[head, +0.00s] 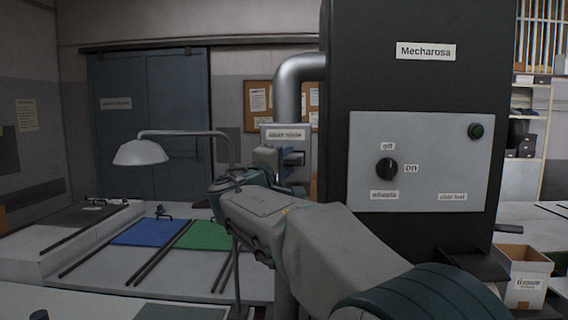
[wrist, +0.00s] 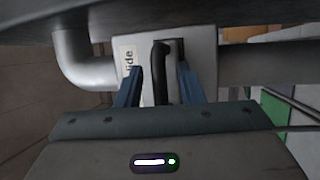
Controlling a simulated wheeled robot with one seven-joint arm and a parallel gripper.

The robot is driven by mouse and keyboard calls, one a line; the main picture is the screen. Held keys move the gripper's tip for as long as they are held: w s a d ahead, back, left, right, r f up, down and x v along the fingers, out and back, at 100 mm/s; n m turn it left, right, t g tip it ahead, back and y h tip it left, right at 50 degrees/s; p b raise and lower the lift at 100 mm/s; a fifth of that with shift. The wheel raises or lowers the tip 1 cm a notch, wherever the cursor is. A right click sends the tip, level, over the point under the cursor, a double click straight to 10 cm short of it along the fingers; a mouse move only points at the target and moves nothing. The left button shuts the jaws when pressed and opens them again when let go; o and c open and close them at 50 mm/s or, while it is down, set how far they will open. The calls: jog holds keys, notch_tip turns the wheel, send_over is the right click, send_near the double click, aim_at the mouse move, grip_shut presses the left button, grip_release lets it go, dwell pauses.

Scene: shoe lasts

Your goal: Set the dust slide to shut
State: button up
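The dust slide is a grey box (head: 286,146) with a white label, fixed to a grey pipe beside the tall black cabinet. In the wrist view the box (wrist: 207,55) shows part of its label, a black curved handle (wrist: 159,72) and a dark slot beside it. My gripper (head: 267,160) is at the front of the box; in the wrist view its two blue fingers (wrist: 158,86) are spread, with the handle between them. I see a gap at the left finger; whether the right finger touches is unclear. In the head view my gripper and arm hide the handle.
The black cabinet (head: 420,25) stands close on the right of my arm, with a control panel (head: 440,140) carrying a knob and a green button. The pipe (head: 290,85) bends above the box. A lamp (head: 140,152) and a bench with blue and green mats lie left.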

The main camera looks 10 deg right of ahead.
jog(key=shift+a+f, duration=0.1)
jog(key=shift+s+a+f, duration=0.1)
jog(key=shift+s+a, duration=0.05)
jog(key=shift+s, duration=0.05)
jog(key=b+v, duration=0.5)
jog(key=v, duration=0.8)
jog(key=shift+s, duration=0.1)
jog(key=s+d+f+m+g+y, duration=0.2)
jog(key=s+d+f+g, duration=0.2)
jog(key=d+f, duration=0.45)
jog(key=s+d+f+m+g+y, duration=0.1)
jog(key=s+d+f+g, duration=0.3)
jog(key=f, duration=0.8)
jog(key=s+f+m+g+y, duration=0.5)
jog(key=s+f+m+y, duration=0.2)
jog(key=s+f, duration=0.8)
notch_tip(320, 180, down, 3)
jog(key=shift+s+f+y, duration=0.2)
jog(key=shift+y, duration=0.3)
